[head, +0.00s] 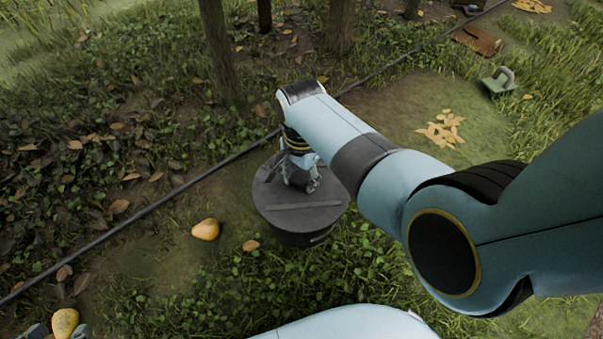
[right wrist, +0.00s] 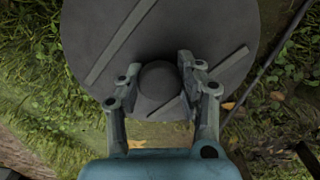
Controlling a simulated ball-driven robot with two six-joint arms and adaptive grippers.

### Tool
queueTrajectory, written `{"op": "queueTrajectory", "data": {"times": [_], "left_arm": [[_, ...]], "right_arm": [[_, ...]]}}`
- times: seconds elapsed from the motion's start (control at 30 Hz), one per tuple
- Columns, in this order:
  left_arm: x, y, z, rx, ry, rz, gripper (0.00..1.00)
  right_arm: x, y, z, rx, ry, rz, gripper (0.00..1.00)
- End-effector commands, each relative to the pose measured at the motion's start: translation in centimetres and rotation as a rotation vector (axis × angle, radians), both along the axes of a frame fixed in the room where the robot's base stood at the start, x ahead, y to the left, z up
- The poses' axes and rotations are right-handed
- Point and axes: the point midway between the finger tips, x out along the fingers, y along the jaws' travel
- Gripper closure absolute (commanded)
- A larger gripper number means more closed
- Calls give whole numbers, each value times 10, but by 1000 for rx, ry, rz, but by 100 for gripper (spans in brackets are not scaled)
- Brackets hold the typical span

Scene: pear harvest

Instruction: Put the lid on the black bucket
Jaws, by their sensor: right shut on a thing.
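The round dark grey lid (head: 318,193) lies across the top of the black bucket (head: 300,239) in the head view. Whether its rim is fully seated cannot be told. My right gripper (head: 300,180) is above the lid, shut on its round knob. In the right wrist view the fingers of the right gripper (right wrist: 160,82) flank the knob, and the lid (right wrist: 110,25) with its raised strips fills the upper middle. The lid hides the bucket's opening. Parts of my left gripper (head: 62,330) show at the bottom left edge, beside a yellow pear (head: 65,322); its grip is unclear.
Another pear (head: 206,229) lies on the ground left of the bucket. A thin dark hose (head: 160,205) runs diagonally behind the bucket. Tree trunks (head: 220,50) stand at the back. A green object (head: 498,82) and a brown one (head: 477,40) lie at the upper right.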

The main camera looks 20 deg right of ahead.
Motion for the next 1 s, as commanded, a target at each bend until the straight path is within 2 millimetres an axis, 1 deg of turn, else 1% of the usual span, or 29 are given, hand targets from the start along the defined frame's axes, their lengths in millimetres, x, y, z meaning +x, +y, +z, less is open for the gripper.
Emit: {"op": "queueTrajectory", "data": {"times": [0.33, 0.37, 0.53, 0.83, 1.0], "left_arm": [[0, 0, -1, -1, -10, 0, 60], [0, 0, -1, -1, -9, 0, 60], [0, 0, -1, -1, -9, 0, 60], [0, 0, 0, -1, -10, 0, 60], [3, 0, 11, 0, -22, -1, 60]], "right_arm": [[1, 0, -1, 0, -1, 0, 100], [1, 0, -1, 0, -1, 0, 60], [1, 0, -1, 0, -1, 0, 38], [0, 0, 0, 0, 0, 0, 37], [1, 0, 10, 0, -4, 0, 37]]}}
